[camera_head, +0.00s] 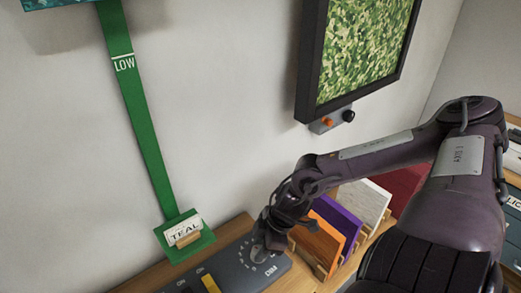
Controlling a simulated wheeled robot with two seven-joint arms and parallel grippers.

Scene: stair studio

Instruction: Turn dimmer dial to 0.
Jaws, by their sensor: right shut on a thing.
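The dimmer dial (258,254) is a round grey knob on a dark grey panel (237,268), which lies on the wooden shelf at the bottom. The panel carries printed marks around the dial and the label "DIM" below it. My right gripper (263,243) reaches down from the right and is shut on the dial. Its dark fingers cover part of the dial, so the pointer setting cannot be read. My left gripper is out of view.
A yellow switch (210,284) sits left of the dial. Orange (318,246), purple (340,222) and white panels stand in a wooden rack close to my right gripper. A framed picture (364,45) hangs above.

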